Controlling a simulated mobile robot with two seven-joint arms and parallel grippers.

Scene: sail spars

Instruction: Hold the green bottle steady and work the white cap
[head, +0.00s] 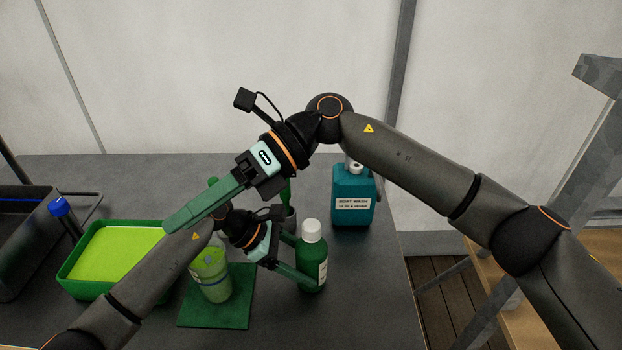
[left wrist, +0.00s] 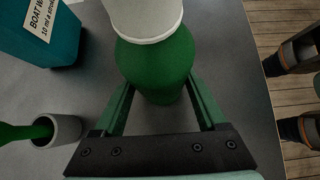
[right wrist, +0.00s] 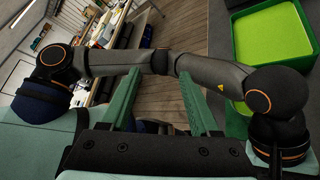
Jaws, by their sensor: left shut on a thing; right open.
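The green bottle (head: 308,262) stands upright on the grey table, right of the green mat. The white cap (head: 312,230) sits on top of it. My left gripper (head: 300,264) is shut on the bottle's body, one finger on each side. In the left wrist view the bottle (left wrist: 155,65) is between the fingers, with the cap (left wrist: 146,15) above, cut off by the top edge. My right gripper (head: 178,218) is open and empty, held up and to the left of the bottle, pointing left. In the right wrist view nothing is between its fingers.
A teal boat wash bottle (head: 352,196) stands behind and right of the green bottle. A cup with lime contents (head: 211,276) stands on a green mat (head: 216,316). A grey pot (left wrist: 64,130) holds a green-handled thing. A green tray (head: 78,284) is left. The table's right edge is close.

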